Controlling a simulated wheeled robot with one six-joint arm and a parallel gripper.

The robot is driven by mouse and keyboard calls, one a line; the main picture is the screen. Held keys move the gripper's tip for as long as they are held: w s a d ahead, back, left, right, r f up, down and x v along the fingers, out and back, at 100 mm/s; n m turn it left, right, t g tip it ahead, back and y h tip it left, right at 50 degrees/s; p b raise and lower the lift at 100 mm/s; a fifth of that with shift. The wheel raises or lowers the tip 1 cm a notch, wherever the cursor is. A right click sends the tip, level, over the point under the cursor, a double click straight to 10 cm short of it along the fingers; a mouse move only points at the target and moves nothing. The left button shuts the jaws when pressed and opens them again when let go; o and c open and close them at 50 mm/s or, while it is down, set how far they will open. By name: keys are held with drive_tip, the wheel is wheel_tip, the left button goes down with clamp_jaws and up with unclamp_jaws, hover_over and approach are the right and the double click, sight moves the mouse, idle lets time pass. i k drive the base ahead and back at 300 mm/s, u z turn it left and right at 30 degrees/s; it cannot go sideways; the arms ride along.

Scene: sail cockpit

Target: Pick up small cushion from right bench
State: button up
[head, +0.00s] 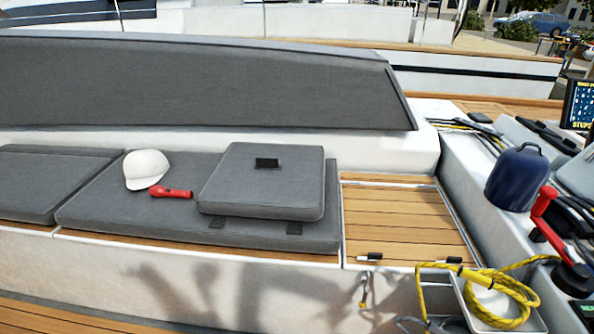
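A small grey square cushion (262,190) with a dark patch on its top lies flat on the larger grey bench pad (95,205), near that pad's right end. It is slightly turned and overlaps none of the wooden slats. The bench (180,241) has a white front and a wooden edge. My gripper is not in view in the head view.
A white cap (146,168) and a red flashlight (171,192) lie left of the cushion. A grey backrest (190,85) rises behind. Bare wooden slats (395,220) are to the right. A yellow rope (465,285), a blue covered winch (516,178) and a red handle (544,215) are further right.

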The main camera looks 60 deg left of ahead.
sight(256, 180)
drive_tip(key=u, duration=2.85)
drive_tip(key=i, duration=1.3)
drive_tip(key=z, duration=1)
drive_tip(key=i, duration=0.25)
drive_tip(key=z, duration=0.2)
